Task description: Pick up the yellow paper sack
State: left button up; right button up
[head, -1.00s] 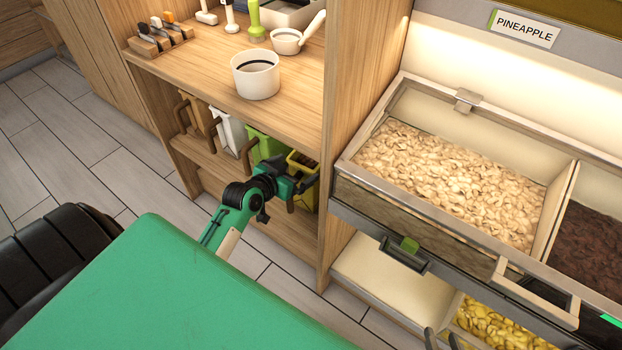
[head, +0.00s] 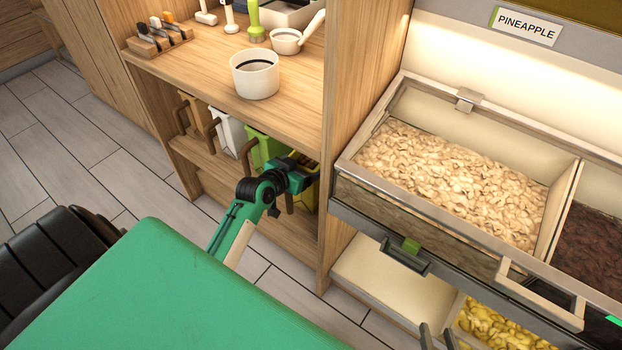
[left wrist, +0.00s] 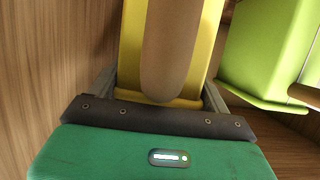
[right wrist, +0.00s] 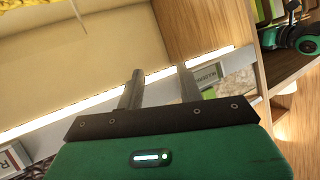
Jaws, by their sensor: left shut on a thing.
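The yellow paper sack (head: 312,197) stands at the right end of a row of sacks on the shelf under the wooden counter, mostly hidden by my left gripper (head: 303,178). In the left wrist view the yellow sack (left wrist: 211,40) fills the space between the fingers, with its brown handle (left wrist: 170,50) in front. My left gripper (left wrist: 160,95) is shut on it, a finger at each side. My right gripper (right wrist: 160,72) is open and empty in the right wrist view, near the lower bins.
A green sack (head: 262,148), a white sack (head: 226,130) and a tan sack (head: 196,112) stand left of the yellow one. The counter (head: 215,75) is close above. A wooden side panel (head: 345,130) stands right, then a bin of pale flakes (head: 450,185).

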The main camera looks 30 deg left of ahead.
pick_arm(q)
jog(key=shift+r, duration=0.15)
jog(key=shift+c, duration=1.3)
jog(key=shift+r, duration=0.2)
